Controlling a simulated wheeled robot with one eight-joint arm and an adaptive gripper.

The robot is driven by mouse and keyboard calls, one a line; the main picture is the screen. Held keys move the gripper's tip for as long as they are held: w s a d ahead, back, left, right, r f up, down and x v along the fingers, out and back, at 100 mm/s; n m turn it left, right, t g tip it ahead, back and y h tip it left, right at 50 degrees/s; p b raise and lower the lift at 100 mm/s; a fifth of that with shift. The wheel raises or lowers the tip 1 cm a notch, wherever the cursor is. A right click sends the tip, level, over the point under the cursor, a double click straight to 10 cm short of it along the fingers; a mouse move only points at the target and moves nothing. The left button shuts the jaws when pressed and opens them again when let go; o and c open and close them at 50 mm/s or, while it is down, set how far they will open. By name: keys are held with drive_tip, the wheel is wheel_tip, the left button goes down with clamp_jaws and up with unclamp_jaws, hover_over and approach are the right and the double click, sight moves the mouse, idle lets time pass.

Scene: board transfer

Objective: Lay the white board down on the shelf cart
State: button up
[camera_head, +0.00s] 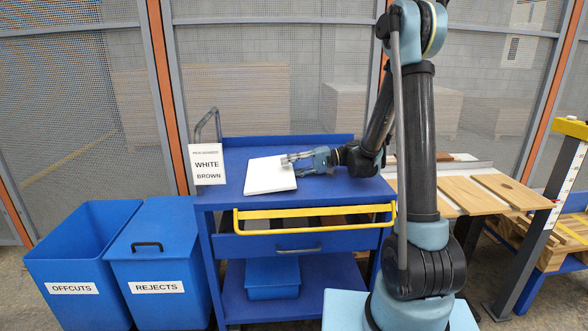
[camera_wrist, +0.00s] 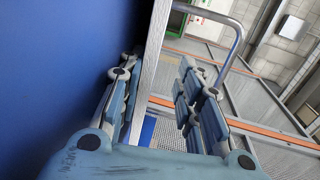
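The white board (camera_head: 268,178) lies flat or nearly flat on the blue top of the shelf cart (camera_head: 325,184), left of centre. My gripper (camera_head: 296,161) is at the board's right edge, reaching in from the right. In the wrist view, the board's edge (camera_wrist: 149,72) shows as a pale strip between the fingers of my gripper (camera_wrist: 160,85). The strip is close to the left finger, and a clear gap separates it from the right finger. My gripper looks open. Whether the left finger touches the board is hidden.
A sign reading WHITE and BROWN (camera_head: 208,164) stands at the cart's left, by a grey handle (camera_head: 207,121). A yellow bar (camera_head: 315,217) crosses the cart's front. Blue bins (camera_head: 85,255) stand left; a table with wooden boards (camera_head: 470,194) stands right. The cart top's right part is bare.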

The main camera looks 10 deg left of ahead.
drive_tip(key=shift+o, duration=0.2)
drive_tip(key=shift+s, duration=0.1)
drive_tip(key=h, duration=0.4)
drive_tip(key=shift+d+r+t, duration=0.2)
drive_tip(key=shift+r+t, duration=0.15)
drive_tip(key=shift+t, duration=0.05)
drive_tip(key=h, duration=0.2)
drive_tip(key=t+h, duration=0.1)
drive_tip(key=h, duration=0.2)
drive_tip(key=shift+d+r+h, duration=0.25)
drive_tip(key=shift+d+h, duration=0.1)
drive_tip(key=shift+h, duration=0.05)
drive_tip(key=shift+d, duration=0.1)
drive_tip(key=shift+w+d+r, duration=0.25)
drive_tip(key=shift+d+r, duration=0.05)
drive_tip(key=shift+d, duration=0.4)
drive_tip(key=shift+w+d+r, duration=0.2)
drive_tip(key=shift+d+r, duration=0.1)
drive_tip(key=shift+d, duration=0.35)
drive_tip(key=shift+o, duration=0.6)
